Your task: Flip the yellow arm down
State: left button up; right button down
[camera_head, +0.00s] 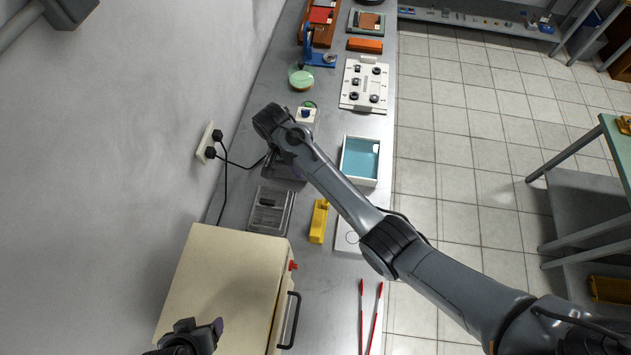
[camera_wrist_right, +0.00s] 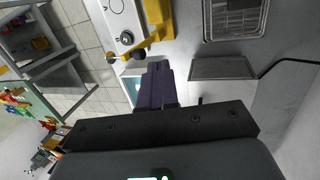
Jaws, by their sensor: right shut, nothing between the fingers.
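The yellow arm (camera_head: 319,221) stands on the grey bench beside a white unit (camera_head: 346,238), which is partly covered by my right arm in the head view. In the right wrist view the yellow arm (camera_wrist_right: 139,46) lies along the edge of the white unit (camera_wrist_right: 116,17), near its round knob. My right gripper (camera_wrist_right: 158,66) is shut and empty. Its fingertips appear just short of the yellow arm in that view, apart from it. In the head view its fingers are mostly hidden by the wrist. My left gripper (camera_head: 192,335) is over the cream cabinet; its jaw opening is unclear.
The cream cabinet (camera_head: 216,285) fills the bench's near left. A wire basket (camera_head: 271,209) is left of the yellow arm. A white tray with a blue inside (camera_head: 344,172) lies beyond my forearm. Red-and-white rods (camera_head: 361,315) lie near the front. A wall socket (camera_head: 206,142) has cables.

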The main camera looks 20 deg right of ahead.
pick_arm(q)
jog(key=shift+d+f, duration=0.1)
jog(key=shift+d, duration=0.05)
pick_arm(e)
jog(key=shift+w+r+t, duration=0.15)
jog(key=shift+w+r, duration=0.4)
jog(key=shift+r, duration=0.2)
jog(key=shift+w+r+t, duration=0.15)
jog(key=shift+w+r, duration=0.4)
jog(key=shift+r, duration=0.2)
pick_arm(q)
jog(key=shift+r+p, duration=0.85)
jog(key=shift+r, duration=0.05)
jog(key=shift+r+p, duration=0.95)
jog(key=shift+r, duration=0.25)
pick_arm(e)
jog(key=s+d+f, duration=0.2)
jog(key=f, duration=0.3)
jog(key=s+d+f, duration=0.2)
jog(key=f, duration=0.4)
jog(key=shift+d, duration=0.4)
jog(key=shift+w, duration=0.1)
